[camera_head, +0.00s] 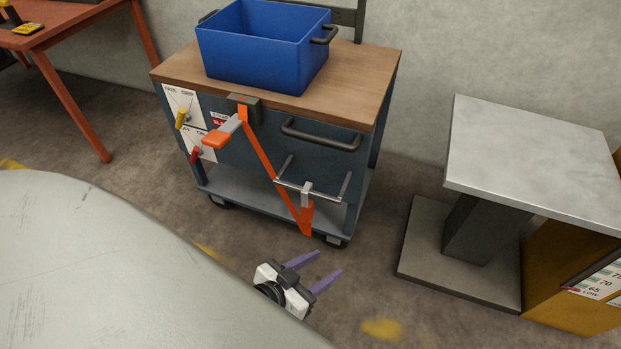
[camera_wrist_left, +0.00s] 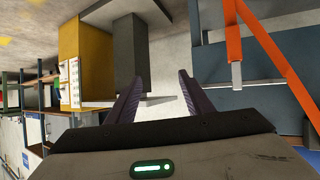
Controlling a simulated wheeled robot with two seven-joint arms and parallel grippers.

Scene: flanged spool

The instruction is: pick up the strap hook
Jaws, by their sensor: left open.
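The strap hook (camera_head: 306,193) is a small silver-grey piece at the lower end of an orange strap (camera_head: 270,165). It sits at the rail on the front of the blue cart, and whether it is hooked over it is hard to tell. In the left wrist view the grey hook (camera_wrist_left: 236,75) shows at right with orange webbing. The strap runs up to a ratchet with an orange handle (camera_head: 215,139). My left gripper (camera_head: 331,262) is open and empty, with purple fingers, below and in front of the hook, apart from it. In the wrist view its fingers (camera_wrist_left: 162,73) frame no strap.
The cart (camera_head: 225,178) has a wooden top with a blue bin (camera_head: 262,50) and a dark handle (camera_head: 320,135). A grey-topped pedestal table (camera_head: 535,155) and a yellow cabinet (camera_head: 565,290) stand at right. An orange table (camera_head: 65,25) is at back left. Floor between cart and pedestal is clear.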

